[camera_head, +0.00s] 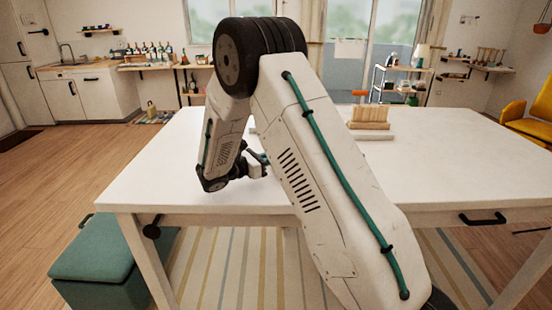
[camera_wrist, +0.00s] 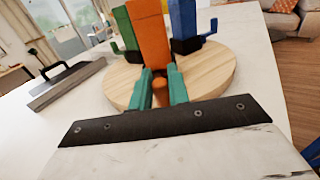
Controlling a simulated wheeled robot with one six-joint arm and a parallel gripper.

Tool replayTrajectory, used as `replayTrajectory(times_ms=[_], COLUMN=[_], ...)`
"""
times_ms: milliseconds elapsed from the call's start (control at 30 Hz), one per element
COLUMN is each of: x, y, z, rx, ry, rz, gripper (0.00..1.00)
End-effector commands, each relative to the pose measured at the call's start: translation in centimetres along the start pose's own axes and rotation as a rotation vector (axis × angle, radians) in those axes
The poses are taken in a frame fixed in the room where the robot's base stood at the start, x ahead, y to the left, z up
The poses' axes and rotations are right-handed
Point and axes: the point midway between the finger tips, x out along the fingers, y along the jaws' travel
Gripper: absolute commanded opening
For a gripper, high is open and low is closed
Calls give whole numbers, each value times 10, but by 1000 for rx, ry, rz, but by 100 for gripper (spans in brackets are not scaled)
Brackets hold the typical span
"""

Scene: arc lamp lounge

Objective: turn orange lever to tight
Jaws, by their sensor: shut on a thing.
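In the wrist view an orange block-like stand (camera_wrist: 150,40) rises from a round wooden board (camera_wrist: 215,75). A small rounded orange piece (camera_wrist: 160,92), which looks like the end of the orange lever, sits between the teal fingers of my gripper (camera_wrist: 163,88). My gripper is shut on it. A green stand (camera_wrist: 123,30) is behind to the left and a blue one (camera_wrist: 184,22) behind to the right, each with its own lever. In the head view my gripper (camera_head: 258,166) is low over the white table, and my arm hides the board. No tight mark is readable.
The white table (camera_head: 450,150) is broad, with bare room at the right. A wooden block with an orange top (camera_head: 370,115) stands on it. A grey slab with a black handle (camera_wrist: 65,82) lies left of the board. A teal stool (camera_head: 95,255) is below the table's left side.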

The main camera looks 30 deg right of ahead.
Motion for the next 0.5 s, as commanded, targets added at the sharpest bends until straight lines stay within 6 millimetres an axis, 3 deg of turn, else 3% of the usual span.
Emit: replayTrajectory(times_ms=[500], x=[0], y=[9], z=[0], rx=[1], ry=[0], rz=[-199], gripper=[0])
